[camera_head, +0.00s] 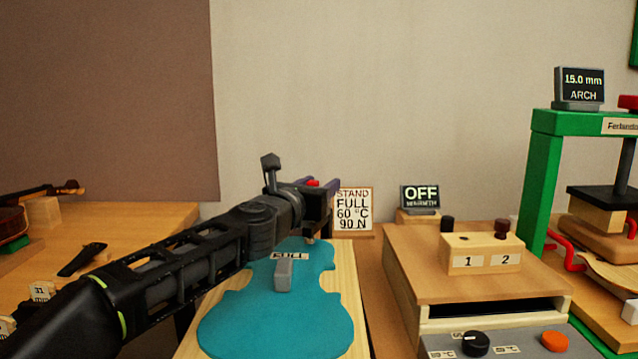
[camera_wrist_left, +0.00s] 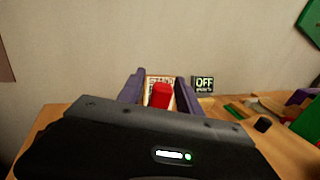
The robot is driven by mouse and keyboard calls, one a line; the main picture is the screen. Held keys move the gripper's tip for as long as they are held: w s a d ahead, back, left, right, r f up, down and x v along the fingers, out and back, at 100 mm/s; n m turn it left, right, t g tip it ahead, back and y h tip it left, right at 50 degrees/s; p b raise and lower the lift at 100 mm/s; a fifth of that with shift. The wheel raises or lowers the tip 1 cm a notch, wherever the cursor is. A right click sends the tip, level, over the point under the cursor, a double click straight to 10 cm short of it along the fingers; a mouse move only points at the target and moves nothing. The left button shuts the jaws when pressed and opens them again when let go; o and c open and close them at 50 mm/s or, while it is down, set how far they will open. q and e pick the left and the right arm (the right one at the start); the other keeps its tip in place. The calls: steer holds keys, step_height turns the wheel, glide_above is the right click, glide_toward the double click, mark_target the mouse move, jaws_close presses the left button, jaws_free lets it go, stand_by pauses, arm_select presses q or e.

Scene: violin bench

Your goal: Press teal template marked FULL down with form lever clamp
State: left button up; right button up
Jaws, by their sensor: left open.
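The teal violin-shaped template (camera_head: 275,320) lies on a pale wooden board (camera_head: 352,285). It bears a FULL label (camera_head: 289,256) and a small grey block handle (camera_head: 284,275). My left gripper (camera_head: 326,195) is above the far end of the template. In the left wrist view its two purple fingers stand apart, open, with a red lever tip (camera_wrist_left: 161,94) showing between them. A bit of the red tip also shows in the head view (camera_head: 313,183). The rest of the lever clamp is hidden behind my gripper. My right gripper is not in view.
A sign (camera_head: 354,209) reads STAND FULL 60 °C 90 N. A display (camera_head: 420,196) reads OFF. A wooden box (camera_head: 470,250) with a block marked 1 and 2 stands right of the template. A green press (camera_head: 546,180) is at far right, a violin (camera_head: 12,222) at far left.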

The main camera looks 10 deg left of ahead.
arm_select(q)
steer(key=shift+c, duration=0.5)
jaws_close()
stand_by(0.9)
